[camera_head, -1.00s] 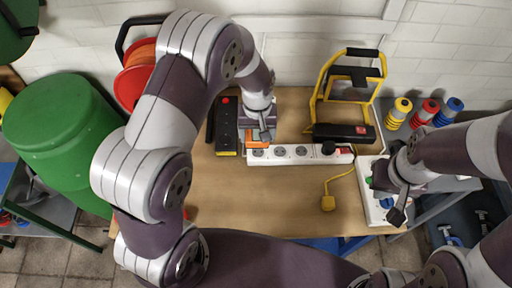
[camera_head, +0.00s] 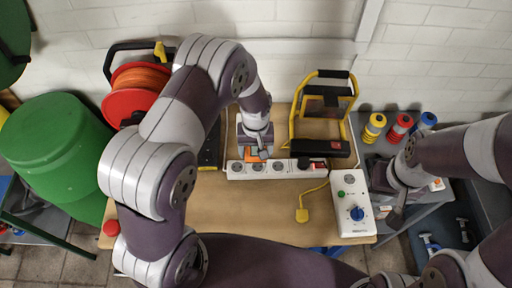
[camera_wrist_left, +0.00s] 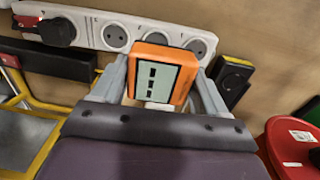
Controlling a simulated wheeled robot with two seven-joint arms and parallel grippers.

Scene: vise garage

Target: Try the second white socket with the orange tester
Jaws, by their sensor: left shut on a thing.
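The orange tester (camera_wrist_left: 163,72) has a pale screen with several dark marks. My left gripper (camera_wrist_left: 165,88) is shut on it, with one finger on each side. The white socket strip (camera_head: 285,169) lies on the bench; in the left wrist view, the tester is over the strip (camera_wrist_left: 95,18) and covers the second socket from the strip's right end there. Whether it touches the socket is hidden. In the head view, the tester (camera_head: 250,155) is at the strip's back edge.
A black plug (camera_wrist_left: 57,32) sits in the strip near its red switch. A yellow work-light stand (camera_head: 322,110) is behind the strip. A white box with a blue knob (camera_head: 352,205) is at right.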

